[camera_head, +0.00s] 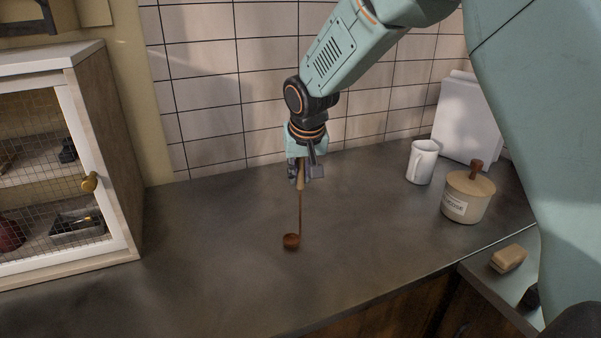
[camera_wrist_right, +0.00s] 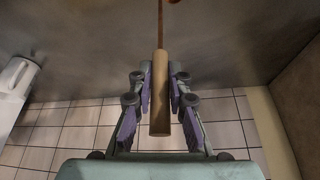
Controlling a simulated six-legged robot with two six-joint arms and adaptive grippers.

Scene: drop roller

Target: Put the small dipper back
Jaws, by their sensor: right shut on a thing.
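The small dipper (camera_head: 291,241) is a brown cup on a long thin stem with a pale wooden handle. My right gripper (camera_head: 301,181) is shut on its handle and holds it pointing down, cup lowest, over the grey counter. I cannot tell whether the cup touches the counter. In the right wrist view the handle (camera_wrist_right: 159,95) lies between the purple pads of the gripper (camera_wrist_right: 160,88), and the stem runs away toward the top edge. A beige lidded canister (camera_head: 466,197) with a label and a wooden knob stands at the right. My left gripper is not in view.
A white mug (camera_head: 422,162) stands near the canister, with a white panel (camera_head: 467,120) behind. A mesh-door cabinet (camera_head: 118,215) stands at the left. A tan block (camera_head: 508,258) lies at the lower right. The counter's middle (camera_head: 215,245) is clear, with a tiled wall behind.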

